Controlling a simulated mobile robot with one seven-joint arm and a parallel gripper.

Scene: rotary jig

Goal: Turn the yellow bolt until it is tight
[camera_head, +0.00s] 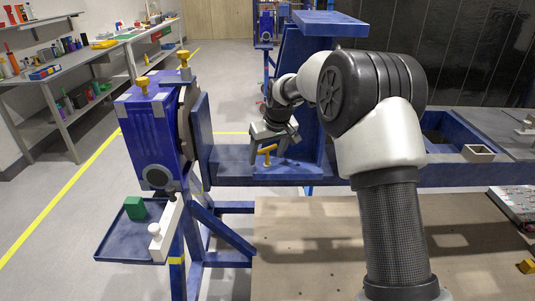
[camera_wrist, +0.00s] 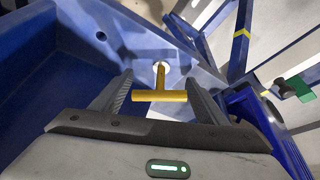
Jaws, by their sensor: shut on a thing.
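The yellow bolt (camera_head: 267,151) has a T-shaped handle and stands on the blue jig beam in the middle of the head view. In the wrist view its crossbar (camera_wrist: 160,96) lies between my fingers, and its stem runs to a pale round spot on the blue surface. My gripper (camera_head: 280,147) reaches down over the bolt from above, and it also shows in the wrist view (camera_wrist: 160,83). It is shut on the bolt's handle, one finger at each end of the crossbar. The bolt's thread is hidden, so I cannot tell how deep it sits.
A blue jig post (camera_head: 158,135) with yellow bolts on top stands to the left. A blue tray (camera_head: 120,238) with a green block (camera_head: 134,208) hangs below it. A wooden table (camera_head: 300,225) lies in front. Blue walls flank the bolt closely.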

